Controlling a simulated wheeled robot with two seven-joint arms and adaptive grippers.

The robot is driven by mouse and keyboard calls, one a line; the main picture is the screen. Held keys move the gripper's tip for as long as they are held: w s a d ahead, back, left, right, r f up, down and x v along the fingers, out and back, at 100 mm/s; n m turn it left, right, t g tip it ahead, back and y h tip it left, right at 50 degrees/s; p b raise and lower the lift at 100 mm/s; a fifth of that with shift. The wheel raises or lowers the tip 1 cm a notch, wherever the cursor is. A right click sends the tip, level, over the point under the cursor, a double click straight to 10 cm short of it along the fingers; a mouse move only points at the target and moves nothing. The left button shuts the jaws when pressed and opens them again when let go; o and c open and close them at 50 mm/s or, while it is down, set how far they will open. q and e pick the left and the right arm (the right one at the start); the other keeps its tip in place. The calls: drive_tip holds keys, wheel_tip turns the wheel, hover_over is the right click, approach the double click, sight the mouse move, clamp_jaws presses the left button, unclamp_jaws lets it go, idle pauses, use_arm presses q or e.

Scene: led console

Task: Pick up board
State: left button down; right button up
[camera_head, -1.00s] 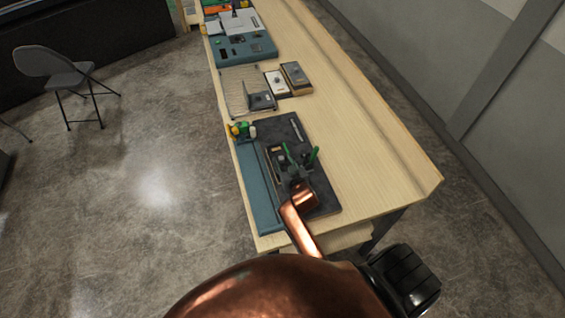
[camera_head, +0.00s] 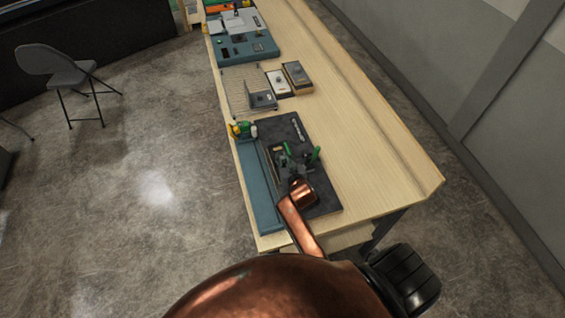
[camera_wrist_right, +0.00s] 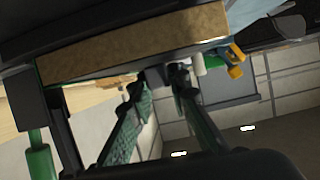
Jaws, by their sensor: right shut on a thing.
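My right gripper (camera_head: 289,163) is over the dark mat at the near end of the bench. Its two dark fingers with green pads show in the right wrist view (camera_wrist_right: 171,80), close together with a small dark part between their tips. A flat piece with a tan face and dark edges (camera_wrist_right: 135,45), seemingly the board, spans the wrist view by the fingertips. In the head view the gripper and wrist mostly hide what is held, so I cannot tell whether it is clear of the mat. My left gripper is out of view.
The dark mat (camera_head: 318,196) lies beside a long blue strip (camera_head: 260,195). Yellow and green small parts (camera_head: 241,129) stand at the mat's far left corner. A wire rack (camera_head: 236,92) and two small boxes (camera_head: 286,80) lie farther back. The bench's right side is clear.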

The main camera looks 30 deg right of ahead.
drive_tip(key=shift+r, duration=0.15)
clamp_jaws()
wheel_tip(320, 180, up, 17)
drive_tip(key=p, duration=0.6)
hover_over(283, 157)
drive_tip(key=shift+t, duration=0.3)
drive_tip(key=f, duration=0.7)
drive_tip(key=shift+w+f, duration=0.3)
drive_tip(key=shift+f, duration=0.1)
drive_tip(key=shift+a+f, duration=0.1)
drive_tip(key=shift+f, duration=0.25)
wheel_tip(283, 157, down, 7)
drive_tip(key=b, duration=0.7)
drive_tip(key=shift+r, duration=0.1)
drive_tip(key=shift+f+b, duration=0.55)
drive_tip(key=shift+f, duration=0.55)
